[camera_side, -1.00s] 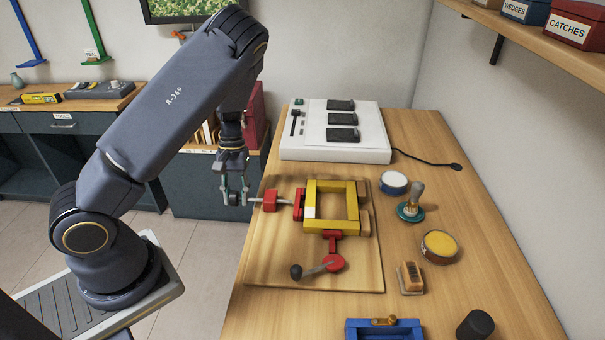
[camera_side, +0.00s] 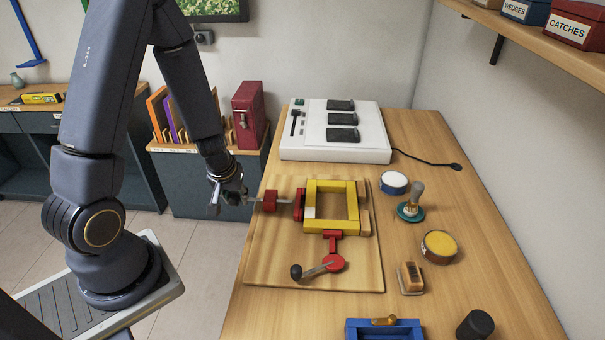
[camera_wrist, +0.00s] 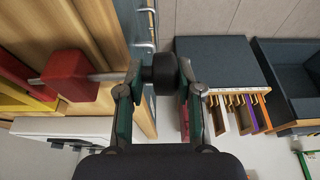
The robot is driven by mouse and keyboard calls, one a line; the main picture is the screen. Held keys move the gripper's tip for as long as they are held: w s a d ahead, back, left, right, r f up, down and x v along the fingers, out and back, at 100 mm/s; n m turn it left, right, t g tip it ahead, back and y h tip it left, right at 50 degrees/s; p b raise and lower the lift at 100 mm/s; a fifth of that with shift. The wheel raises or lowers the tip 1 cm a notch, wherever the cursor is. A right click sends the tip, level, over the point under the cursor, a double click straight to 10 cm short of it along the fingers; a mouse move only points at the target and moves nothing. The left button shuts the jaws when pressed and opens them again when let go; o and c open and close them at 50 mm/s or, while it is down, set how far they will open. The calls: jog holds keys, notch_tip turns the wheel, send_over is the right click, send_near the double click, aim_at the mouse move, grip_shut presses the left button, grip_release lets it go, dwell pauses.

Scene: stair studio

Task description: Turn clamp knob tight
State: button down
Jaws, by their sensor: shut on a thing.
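The clamp's red block (camera_side: 270,201) sits at the left edge of the wooden board, with a metal screw running through it. The red block also shows in the wrist view (camera_wrist: 68,76). A red jaw (camera_side: 299,204) lies against the left side of the yellow frame (camera_side: 316,226). The black clamp knob (camera_wrist: 160,73) is at the screw's outer end. My gripper (camera_side: 224,200) is at the left end of the screw, past the table's edge. In the wrist view its green fingers are on both sides of the knob, shut on it. The knob is mostly hidden in the side view.
A second clamp with a red disc (camera_side: 334,263) and a black-ended lever (camera_side: 297,272) is below the frame on the board (camera_side: 270,240). A white panel box (camera_side: 292,145) stands behind.

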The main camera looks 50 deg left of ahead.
jog(key=shift+s+a+f+t+y, duration=0.15)
jog(key=shift+s+a+t+y, duration=0.15)
jog(key=shift+s+y, duration=0.2)
dwell(0.4)
jog(key=c, duration=1.1)
grip_release()
jog(key=shift+o, duration=0.7)
jog(key=shift+w+d, duration=0.1)
jog(key=shift+w, duration=0.15)
